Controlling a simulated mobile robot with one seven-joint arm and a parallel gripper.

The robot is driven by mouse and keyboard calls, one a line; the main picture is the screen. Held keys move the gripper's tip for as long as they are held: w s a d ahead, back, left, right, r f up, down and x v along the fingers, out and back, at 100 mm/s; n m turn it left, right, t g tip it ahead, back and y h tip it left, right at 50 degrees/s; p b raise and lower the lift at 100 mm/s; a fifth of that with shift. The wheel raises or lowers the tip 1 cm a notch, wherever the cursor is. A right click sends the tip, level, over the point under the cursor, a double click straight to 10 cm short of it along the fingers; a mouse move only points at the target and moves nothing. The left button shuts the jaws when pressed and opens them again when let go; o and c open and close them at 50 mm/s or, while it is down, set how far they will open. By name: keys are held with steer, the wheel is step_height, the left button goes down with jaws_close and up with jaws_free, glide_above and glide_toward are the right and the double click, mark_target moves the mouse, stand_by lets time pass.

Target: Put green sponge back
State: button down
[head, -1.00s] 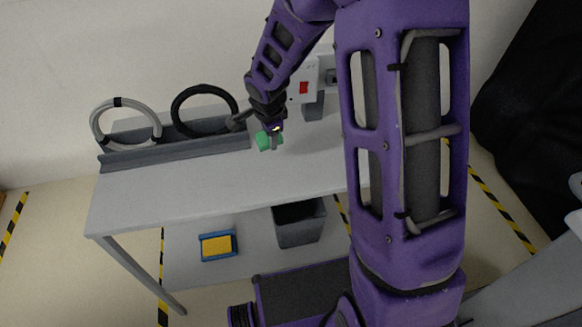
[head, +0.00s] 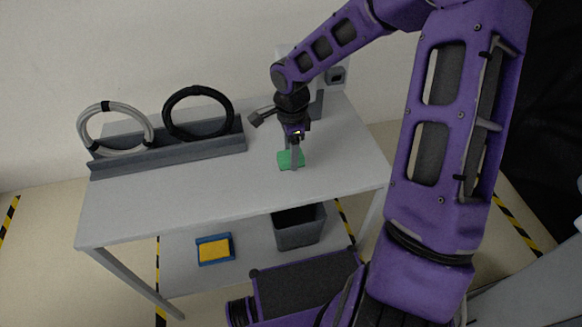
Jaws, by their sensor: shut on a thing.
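The green sponge (head: 285,160) is small and block-shaped, over the right half of the grey table's top. My gripper (head: 294,160) reaches down from above and is shut on the sponge, with a finger in front of it. I cannot tell whether the sponge touches the table top or is held just above it. On the table's lower shelf, a blue tray (head: 201,250) holds a yellow sponge-like block (head: 214,251).
A grey rack (head: 170,150) at the back left of the table (head: 190,190) holds a grey coiled hose (head: 82,130) and a black one (head: 168,115). A dark open bin (head: 298,236) stands on the lower shelf. The table's front left is clear.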

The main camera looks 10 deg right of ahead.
mark_target(291, 174)
steer(key=shift+f, duration=2.35)
steer(key=shift+b, duration=0.3)
steer(key=shift+c, duration=1.2)
jaws_free()
step_height(291, 174, up, 12)
steer(key=shift+r+p, duration=0.1)
steer(key=shift+p, duration=0.85)
